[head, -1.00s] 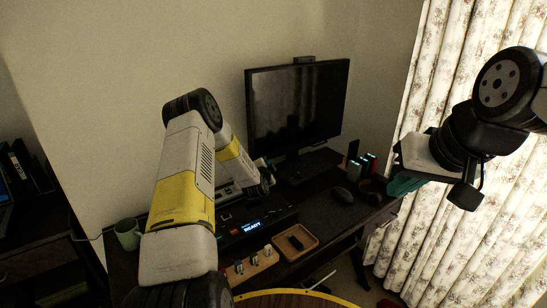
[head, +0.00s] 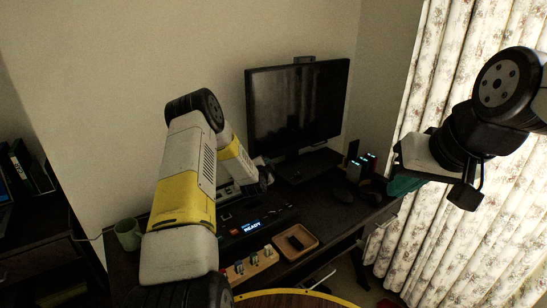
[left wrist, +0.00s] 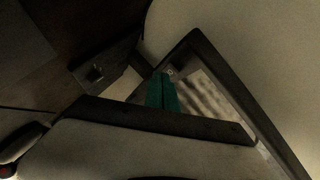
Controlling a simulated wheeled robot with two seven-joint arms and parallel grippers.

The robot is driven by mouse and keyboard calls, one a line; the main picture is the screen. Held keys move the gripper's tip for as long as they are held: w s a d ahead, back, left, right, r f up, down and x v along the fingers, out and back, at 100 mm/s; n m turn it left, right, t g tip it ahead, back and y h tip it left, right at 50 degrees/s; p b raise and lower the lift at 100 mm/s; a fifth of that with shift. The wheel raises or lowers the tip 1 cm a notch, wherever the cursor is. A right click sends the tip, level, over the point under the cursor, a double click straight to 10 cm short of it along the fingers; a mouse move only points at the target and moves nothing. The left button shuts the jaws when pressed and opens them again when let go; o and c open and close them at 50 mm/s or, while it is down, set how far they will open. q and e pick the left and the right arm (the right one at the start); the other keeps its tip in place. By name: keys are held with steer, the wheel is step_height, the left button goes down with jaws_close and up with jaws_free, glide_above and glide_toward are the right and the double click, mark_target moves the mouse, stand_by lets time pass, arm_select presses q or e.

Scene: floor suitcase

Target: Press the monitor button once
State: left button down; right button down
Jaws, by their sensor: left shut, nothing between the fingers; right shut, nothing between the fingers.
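The black monitor (head: 297,108) stands at the back of the dark desk, its screen dark. I cannot make out its button in the head view. My left gripper's fingers are hidden behind my left arm in the head view. In the left wrist view the teal fingers of my left gripper (left wrist: 162,92) are shut and empty. They point toward a dark-framed panel with a pale, blurred reflection, which looks like the monitor (left wrist: 212,98). I cannot tell whether they touch it. My right gripper (head: 402,186), also teal and shut, is at the right, near the curtain, holding nothing.
The desk holds a box with a lit display (head: 251,226), a wooden tray (head: 315,242), a switch block (head: 250,266), a mouse (head: 342,195) and a green mug (head: 127,235). Small lit devices (head: 364,163) stand right of the monitor. A floral curtain (head: 480,230) hangs at the right.

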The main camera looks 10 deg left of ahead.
arm_select(q)
steer(key=shift+w+a, duration=0.15)
stand_by(0.5)
steer(key=shift+s+d, duration=0.55)
steer(key=shift+s, duration=0.05)
steer(key=shift+s+d, duration=1.75)
steer(key=shift+d, duration=0.05)
